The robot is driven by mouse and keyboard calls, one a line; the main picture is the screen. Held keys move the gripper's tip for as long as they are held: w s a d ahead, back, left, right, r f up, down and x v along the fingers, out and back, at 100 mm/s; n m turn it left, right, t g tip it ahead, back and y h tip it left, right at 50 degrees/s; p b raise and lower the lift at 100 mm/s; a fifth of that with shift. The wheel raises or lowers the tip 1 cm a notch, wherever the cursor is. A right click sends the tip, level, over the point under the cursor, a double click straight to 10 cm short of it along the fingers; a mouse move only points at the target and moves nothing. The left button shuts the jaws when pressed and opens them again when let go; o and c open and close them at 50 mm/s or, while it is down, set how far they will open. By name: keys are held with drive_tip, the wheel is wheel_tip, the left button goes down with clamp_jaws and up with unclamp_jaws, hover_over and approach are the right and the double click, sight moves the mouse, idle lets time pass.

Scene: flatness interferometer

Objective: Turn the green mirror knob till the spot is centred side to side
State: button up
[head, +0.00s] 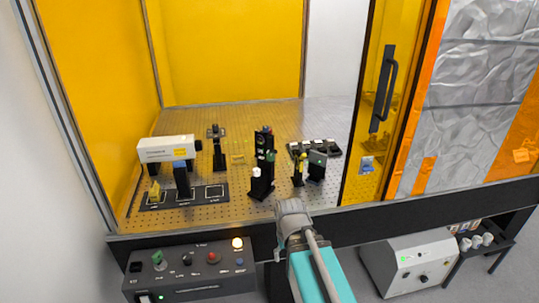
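A black upright mirror mount (264,141) stands on the perforated optical table (235,208). A small green knob (271,155) shows on the mount's right side. My gripper (291,209) is at the end of my arm, seen from behind, in front of and below the mount in the picture. Its fingers are hidden, so I cannot tell whether it is open or shut. It appears apart from the green knob. A dark panel (317,159) with a tiny green mark stands right of the mount. I cannot make out a spot.
A white box-shaped instrument (163,149) and a black labelled tray (172,207) are at left. A small yellow-topped post (299,168) stands close right of the mount. A control box (190,272) with knobs sits front left. An orange sliding door (385,120) bounds the right.

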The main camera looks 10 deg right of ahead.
sight(271, 154)
drive_tip(key=w+r+m+p, duration=0.9)
drive_tip(key=w+r+p, duration=2)
drive_tip(key=r+p, duration=0.3)
drive_tip(key=shift+d+r, duration=0.2)
drive_tip(key=shift+d, duration=0.1)
drive_tip(key=shift+f, duration=0.25)
wheel_tip(271, 154, down, 13)
drive_tip(key=b, duration=1.3)
drive_tip(key=shift+f+b, duration=0.15)
drive_tip(key=shift+b, duration=0.15)
clamp_jaws()
